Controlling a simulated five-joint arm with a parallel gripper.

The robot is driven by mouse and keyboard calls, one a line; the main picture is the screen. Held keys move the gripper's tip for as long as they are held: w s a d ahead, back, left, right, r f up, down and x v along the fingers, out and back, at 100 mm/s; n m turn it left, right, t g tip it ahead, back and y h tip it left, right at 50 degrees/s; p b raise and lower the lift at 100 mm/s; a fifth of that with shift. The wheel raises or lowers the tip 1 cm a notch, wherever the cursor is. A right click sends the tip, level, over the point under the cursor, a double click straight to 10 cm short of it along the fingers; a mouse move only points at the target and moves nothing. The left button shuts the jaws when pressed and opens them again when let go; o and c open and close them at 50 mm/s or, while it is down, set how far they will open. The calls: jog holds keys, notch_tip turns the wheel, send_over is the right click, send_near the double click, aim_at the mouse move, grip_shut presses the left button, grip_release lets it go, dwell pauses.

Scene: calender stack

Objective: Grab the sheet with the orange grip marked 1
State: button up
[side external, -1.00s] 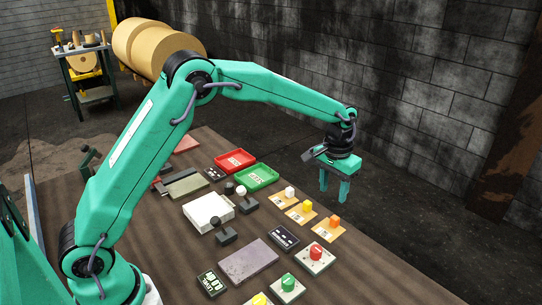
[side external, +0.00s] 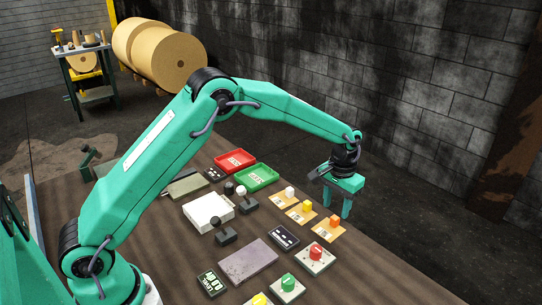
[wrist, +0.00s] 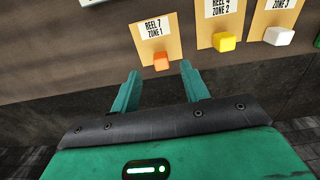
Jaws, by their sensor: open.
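The sheet marked "REEL 7 ZONE 1" is a tan card (wrist: 146,43) with a white label and an orange grip (wrist: 161,61) at its lower edge in the wrist view. In the side view the orange grip (side external: 334,221) sits on its tan card (side external: 323,232) at the near end of a row of three. My gripper (side external: 337,212) is open and empty, with its fingers pointing down above and just beyond the orange grip. In the wrist view the orange grip shows just past the gap between my open fingertips (wrist: 162,80), apart from both.
Beside it lie a sheet with a yellow grip (side external: 308,206) and one with a white grip (side external: 290,191). Red (side external: 316,248) and green (side external: 288,282) buttons, a grey plate (side external: 246,262), and red (side external: 235,157) and green (side external: 270,178) trays are on the table.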

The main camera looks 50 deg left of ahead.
aim_at(333, 219)
jog(key=shift+f, duration=0.15)
jog(key=shift+s+f, duration=0.2)
jog(key=shift+f, duration=2.25)
jog(key=shift+c, duration=0.4)
grip_shut()
